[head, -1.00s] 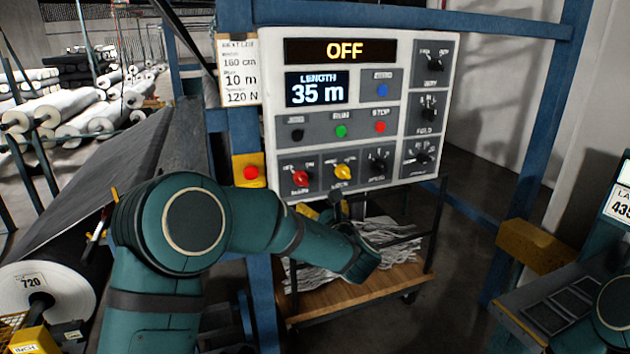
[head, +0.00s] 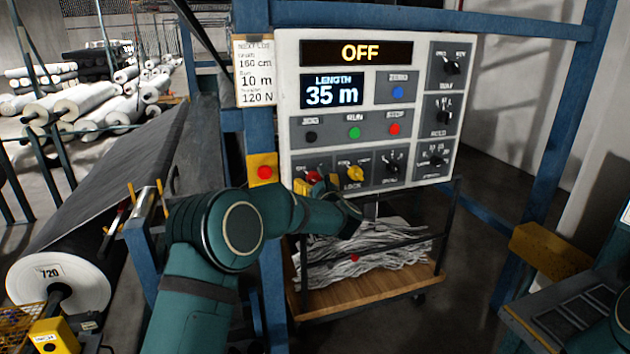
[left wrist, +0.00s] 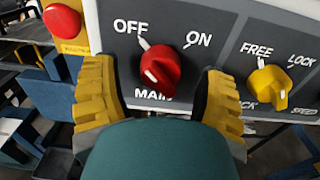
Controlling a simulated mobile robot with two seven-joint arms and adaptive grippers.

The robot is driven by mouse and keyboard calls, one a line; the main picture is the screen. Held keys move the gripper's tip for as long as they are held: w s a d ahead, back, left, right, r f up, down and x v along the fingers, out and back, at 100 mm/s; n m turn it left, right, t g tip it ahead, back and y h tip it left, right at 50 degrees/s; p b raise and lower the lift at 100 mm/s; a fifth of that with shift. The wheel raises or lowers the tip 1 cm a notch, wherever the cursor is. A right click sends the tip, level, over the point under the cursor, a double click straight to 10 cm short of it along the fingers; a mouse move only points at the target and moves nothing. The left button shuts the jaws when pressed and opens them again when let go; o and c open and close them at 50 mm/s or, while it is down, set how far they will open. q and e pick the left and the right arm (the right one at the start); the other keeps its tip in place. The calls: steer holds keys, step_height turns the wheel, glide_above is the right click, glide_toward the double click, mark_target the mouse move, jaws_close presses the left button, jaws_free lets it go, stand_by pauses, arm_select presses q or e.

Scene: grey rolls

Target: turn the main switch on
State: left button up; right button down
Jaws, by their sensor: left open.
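The white control panel (head: 290,110) fills the upper middle of the head view, and its top display (head: 357,53) reads OFF. The red main switch (head: 313,177) is at its lower left, partly covered by my left gripper. In the left wrist view the red knob (left wrist: 162,72) has its white pointer towards OFF, with ON to the right. My left gripper (left wrist: 156,68) is open, one yellow finger on each side of the knob. I see gaps beside the knob; contact is not apparent. My left gripper (head: 309,187) looks small and partly hidden in the head view. My right gripper is out of view.
The yellow lock switch (head: 354,174) sits just right of the main switch, pointing towards FREE. A red push button on a yellow box (head: 264,171) is close on the left. A cart with a wooden shelf (head: 375,293) stands below the panel. A blue post (head: 233,150) is beside it.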

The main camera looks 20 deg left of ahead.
arm_select(q)
steer(key=shift+w+a, duration=0.25)
steer(key=shift+w, duration=0.05)
steer(key=c, duration=1.2)
jaws_close()
